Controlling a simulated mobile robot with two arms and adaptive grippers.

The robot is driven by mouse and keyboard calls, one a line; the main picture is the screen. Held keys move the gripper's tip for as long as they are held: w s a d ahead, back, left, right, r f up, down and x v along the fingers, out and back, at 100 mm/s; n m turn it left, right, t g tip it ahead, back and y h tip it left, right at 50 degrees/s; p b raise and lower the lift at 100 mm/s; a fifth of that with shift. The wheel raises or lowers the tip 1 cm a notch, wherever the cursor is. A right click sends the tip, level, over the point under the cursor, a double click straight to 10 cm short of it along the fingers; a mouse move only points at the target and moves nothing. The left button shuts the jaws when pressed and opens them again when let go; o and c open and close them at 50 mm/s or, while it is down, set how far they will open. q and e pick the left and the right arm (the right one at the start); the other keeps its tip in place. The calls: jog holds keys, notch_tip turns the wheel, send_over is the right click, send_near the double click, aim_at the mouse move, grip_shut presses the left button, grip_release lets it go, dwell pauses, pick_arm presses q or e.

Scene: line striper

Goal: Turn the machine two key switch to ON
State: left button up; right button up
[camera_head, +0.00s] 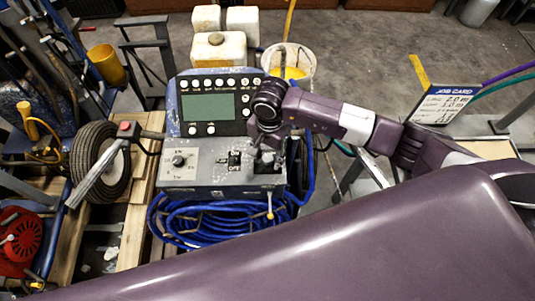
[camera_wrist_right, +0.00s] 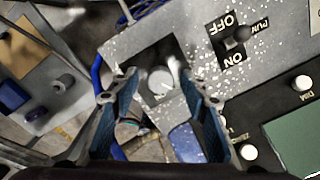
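The line striper's control box (camera_head: 185,178) faces me. A black switch (camera_head: 235,160) marked ON and OFF is on its panel. In the right wrist view, this switch (camera_wrist_right: 238,34) sits at upper right, with part of the word PUMP beside it. I cannot tell which way it is set, or whether it is the key switch named. My right gripper (camera_head: 266,147) hangs over the box's right end, right of the switch. In the right wrist view my right gripper (camera_wrist_right: 163,100) is open, its fingers apart on either side of a dark recess with a pale round part (camera_wrist_right: 160,80). My left gripper is not in view.
A display unit (camera_head: 208,106) with buttons stands behind the panel. A dial (camera_head: 179,160) is at the panel's left. Blue hose (camera_head: 205,222) is coiled below. A wheel (camera_head: 100,160) is at left. A job card (camera_head: 440,103) stands at right. My purple arm link fills the foreground.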

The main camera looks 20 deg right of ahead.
grip_shut()
jog(key=m+b, duration=0.2)
jog(key=shift+w+f+m, duration=0.1)
jog(key=shift+m, duration=0.3)
jog(key=m+b, duration=0.3)
jog(key=shift+m, duration=0.3)
jog(key=m+b, duration=0.1)
jog(key=m, duration=0.2)
jog(key=shift+b, duration=0.4)
jog(key=shift+m+b, duration=0.6)
jog(key=shift+m, duration=0.6)
jog(key=shift+r, duration=0.2)
